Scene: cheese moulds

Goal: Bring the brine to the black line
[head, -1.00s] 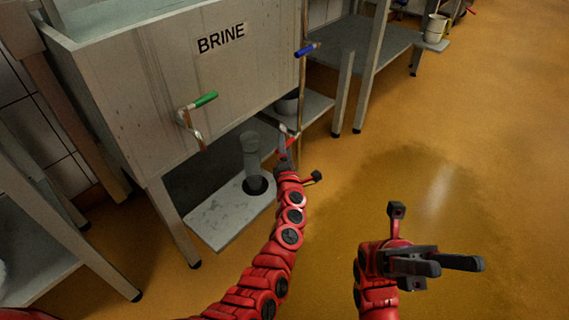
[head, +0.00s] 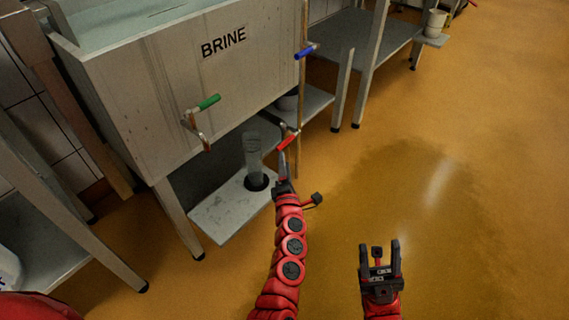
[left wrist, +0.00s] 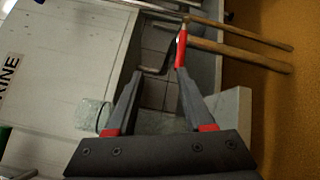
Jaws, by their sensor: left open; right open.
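A grey brine tank (head: 165,85) labelled BRINE stands at left, with liquid in its open top. It carries a green-handled tap (head: 207,104) on the front and a blue-handled tap (head: 304,53) at the right edge. A red handle (head: 288,141) is lower, under the tank's right corner. A clear cylinder (head: 252,150) stands upright on a low shelf; no black line can be made out. My left gripper (head: 283,166) is open just below the red handle. In the left wrist view the red handle (left wrist: 181,47) is by the right fingertip. My right gripper (head: 379,254) is open and empty over the floor.
The low grey shelf (head: 215,215) juts out under the tank. A grey table (head: 372,35) with metal legs stands at the back, with a white bucket (head: 434,22) beyond it. Another table stands at far left. The floor (head: 450,180) at right is clear, with a dark wet-looking patch.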

